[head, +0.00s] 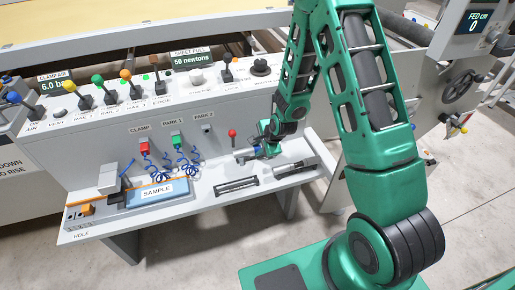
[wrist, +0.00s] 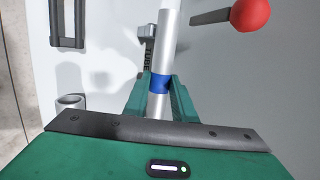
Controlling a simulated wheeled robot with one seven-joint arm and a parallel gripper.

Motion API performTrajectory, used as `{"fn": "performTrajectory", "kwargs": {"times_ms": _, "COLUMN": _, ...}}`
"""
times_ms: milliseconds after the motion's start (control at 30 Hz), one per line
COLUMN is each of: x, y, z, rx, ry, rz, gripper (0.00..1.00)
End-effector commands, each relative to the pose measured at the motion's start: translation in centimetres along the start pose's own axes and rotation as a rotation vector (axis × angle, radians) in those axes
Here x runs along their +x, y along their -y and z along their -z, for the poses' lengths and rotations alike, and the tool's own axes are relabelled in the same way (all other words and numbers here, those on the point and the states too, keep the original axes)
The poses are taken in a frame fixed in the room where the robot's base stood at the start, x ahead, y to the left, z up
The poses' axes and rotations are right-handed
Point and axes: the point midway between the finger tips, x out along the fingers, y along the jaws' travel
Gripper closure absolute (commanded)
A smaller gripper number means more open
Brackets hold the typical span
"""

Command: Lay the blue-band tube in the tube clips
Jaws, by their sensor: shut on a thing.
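My gripper (wrist: 160,95) is shut on the blue-band tube, a silver tube (wrist: 164,50) whose blue band (wrist: 159,84) sits between the green fingers. In the head view my gripper (head: 266,149) is low over the right part of the grey shelf, and the tube is too small to make out clearly.
A red-knobbed lever (wrist: 250,14) stands right of the tube; it also shows in the head view (head: 232,133). A dark slotted holder (head: 237,186) lies on the shelf (head: 200,206). A blue SAMPLE pad (head: 157,193) and coiled blue hoses (head: 187,167) are farther left.

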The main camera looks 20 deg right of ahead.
Motion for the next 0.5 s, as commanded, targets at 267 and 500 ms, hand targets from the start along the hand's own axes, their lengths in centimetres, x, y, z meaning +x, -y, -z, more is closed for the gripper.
{"fn": "performTrajectory", "kwargs": {"times_ms": 267, "x": 0.44, "y": -0.26, "z": 0.05, "rx": 0.000, "ry": 0.000, "rz": 0.000, "gripper": 1.00}}
{"fn": "performTrajectory", "kwargs": {"times_ms": 500, "x": 0.45, "y": -0.26, "z": 0.04, "rx": 0.000, "ry": 0.000, "rz": 0.000, "gripper": 0.54}}
